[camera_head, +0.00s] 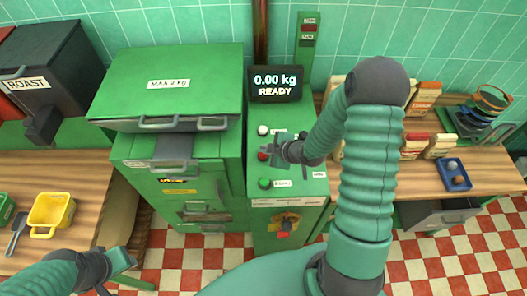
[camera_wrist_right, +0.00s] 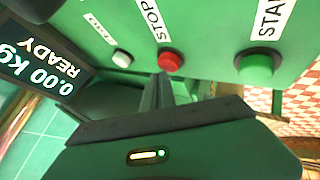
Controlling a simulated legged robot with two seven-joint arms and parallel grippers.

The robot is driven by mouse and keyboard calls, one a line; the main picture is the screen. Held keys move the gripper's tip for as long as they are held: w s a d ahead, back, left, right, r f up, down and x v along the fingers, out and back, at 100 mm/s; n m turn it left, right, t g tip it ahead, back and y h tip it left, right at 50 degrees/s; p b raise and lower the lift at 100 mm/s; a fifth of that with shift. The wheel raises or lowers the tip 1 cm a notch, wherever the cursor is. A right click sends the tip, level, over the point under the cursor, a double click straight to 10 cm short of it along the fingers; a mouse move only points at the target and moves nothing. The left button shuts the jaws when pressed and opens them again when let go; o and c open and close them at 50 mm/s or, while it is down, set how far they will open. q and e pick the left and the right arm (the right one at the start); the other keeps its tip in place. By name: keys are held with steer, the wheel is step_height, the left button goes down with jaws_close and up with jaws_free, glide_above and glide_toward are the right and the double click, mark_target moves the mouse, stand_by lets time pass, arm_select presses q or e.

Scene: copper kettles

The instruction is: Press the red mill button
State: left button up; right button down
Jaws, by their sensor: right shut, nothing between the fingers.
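The red button (camera_head: 262,155) sits on the green mill console between a white button (camera_head: 263,130) and a green button (camera_head: 264,183). In the right wrist view the red button (camera_wrist_right: 171,61) is beside the label STOP, and the green button (camera_wrist_right: 256,67) is beside START. My right gripper (camera_head: 270,153) is shut and empty, at the red button in the head view. In the right wrist view its fingertips (camera_wrist_right: 162,78) end right by the red button's edge; I cannot tell whether they touch it. My left gripper (camera_head: 118,268) is low at the left, its opening unclear.
A display (camera_head: 276,83) behind the buttons reads 0.00 kg READY. The green mill (camera_head: 176,75) stands left of the console. A yellow container (camera_head: 52,211) is on the left bench. A blue tray (camera_head: 453,175) and several small boxes are on the right bench.

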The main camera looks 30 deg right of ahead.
steer(key=shift+r, duration=0.35)
step_height(320, 180, up, 5)
steer(key=p, duration=0.4)
steer(key=shift+r+p, duration=0.1)
steer(key=shift+p, duration=0.25)
stand_by(0.3)
